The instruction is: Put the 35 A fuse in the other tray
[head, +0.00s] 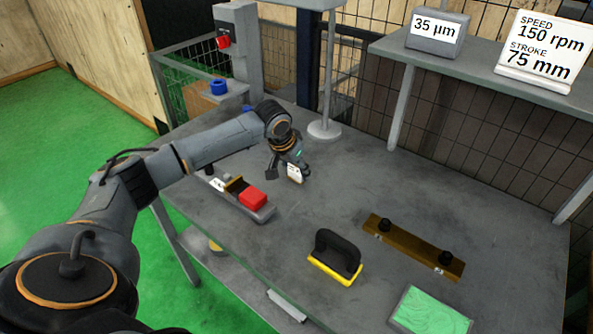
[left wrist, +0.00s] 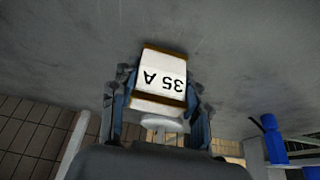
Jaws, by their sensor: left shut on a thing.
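The 35 A fuse (left wrist: 160,82) is a block with a white label reading "35 A", upside down in the left wrist view, and brown ends. My left gripper (left wrist: 158,100) is shut on it, one finger on each side. In the head view the left gripper (head: 284,171) holds the fuse (head: 295,174) over the back left part of the table, right of and behind a narrow grey holder (head: 263,215). That holder carries a red block (head: 253,198), a yellow-brown part and a white label. I cannot tell whether it is a tray. My right gripper is out of view.
A black-handled yellow tool (head: 335,258), a brown bar with two black knobs (head: 413,246) and a green-topped item (head: 431,311) occupy the front and right of the grey table (head: 380,190). A round-footed post (head: 324,130) stands behind the gripper. The table's middle is clear.

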